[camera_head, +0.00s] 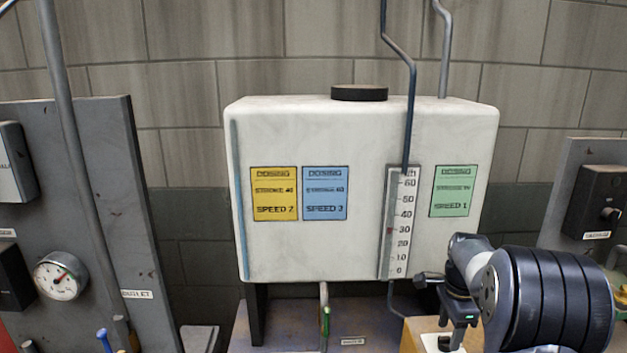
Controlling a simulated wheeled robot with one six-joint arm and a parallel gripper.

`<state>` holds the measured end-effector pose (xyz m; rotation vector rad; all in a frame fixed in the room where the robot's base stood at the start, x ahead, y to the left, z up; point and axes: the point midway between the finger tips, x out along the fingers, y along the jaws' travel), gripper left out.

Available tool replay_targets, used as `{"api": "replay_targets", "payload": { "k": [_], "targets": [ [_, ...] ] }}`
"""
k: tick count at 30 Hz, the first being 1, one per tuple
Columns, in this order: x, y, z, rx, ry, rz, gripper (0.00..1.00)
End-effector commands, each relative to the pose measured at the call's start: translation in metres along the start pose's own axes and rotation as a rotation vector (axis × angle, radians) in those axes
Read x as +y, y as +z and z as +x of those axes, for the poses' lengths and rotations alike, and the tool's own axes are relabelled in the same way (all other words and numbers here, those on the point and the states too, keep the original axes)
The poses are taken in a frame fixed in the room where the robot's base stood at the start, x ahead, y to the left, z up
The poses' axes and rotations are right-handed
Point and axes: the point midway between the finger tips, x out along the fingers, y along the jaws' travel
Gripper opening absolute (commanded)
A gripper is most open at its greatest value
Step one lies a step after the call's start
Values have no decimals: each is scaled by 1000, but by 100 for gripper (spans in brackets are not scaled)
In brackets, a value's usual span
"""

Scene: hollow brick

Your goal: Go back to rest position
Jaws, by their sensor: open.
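My gripper (450,338) is at the lower right, in front of the white tank's lower right corner. It is open, and I see nothing held in it.
A white tank (330,130) with a black cap, colored labels and a scale (400,225) stands before a brick wall. A grey panel with a gauge (61,276) and a pipe (70,130) is at left. Another panel with a knob box (598,200) is at right. A tan block (412,335) is near my gripper.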

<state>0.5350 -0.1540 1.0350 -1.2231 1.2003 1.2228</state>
Motion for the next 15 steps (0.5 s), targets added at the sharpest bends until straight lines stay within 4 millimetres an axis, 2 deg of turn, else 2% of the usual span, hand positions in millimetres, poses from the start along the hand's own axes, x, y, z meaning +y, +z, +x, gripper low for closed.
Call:
{"api": "replay_targets", "payload": {
  "k": [12,15],
  "targets": [
    [0,0,-85,2,-5,0,52],
    [1,0,-60,-2,7,0,52]
  ]
}}
